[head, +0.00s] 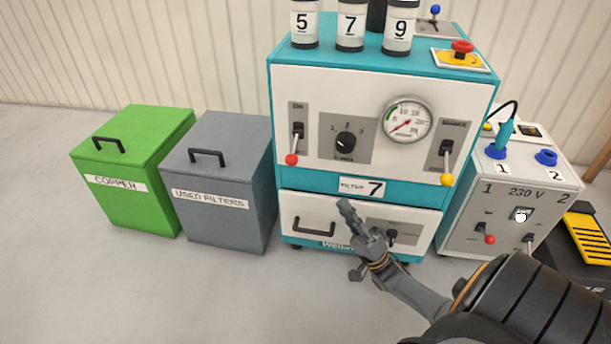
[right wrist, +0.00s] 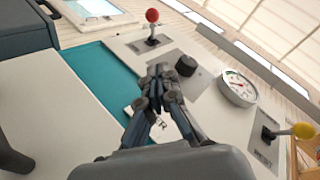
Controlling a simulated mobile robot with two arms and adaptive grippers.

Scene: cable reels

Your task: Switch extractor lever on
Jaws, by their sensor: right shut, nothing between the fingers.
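The teal and white extractor cabinet (head: 340,88) stands in the middle of the head view. Its left lever (head: 292,159) has a red ball and hangs down. Its right lever (head: 447,179) has a yellow ball and also points down. The label beside each is too small to read surely. In the right wrist view the red-ball lever (right wrist: 152,15) is beyond the fingertips and the yellow-ball lever (right wrist: 303,130) is at the right. My right gripper (head: 345,205) is shut and empty in front of the cabinet's lower part, apart from both levers. My left gripper is not in view.
A dial knob (head: 344,142) and a gauge (head: 406,120) sit between the levers. Several numbered canisters (head: 350,28) and a red emergency button (head: 462,47) are on top. A 230 V unit (head: 500,205) stands right; grey (head: 220,225) and green (head: 140,205) bins stand left.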

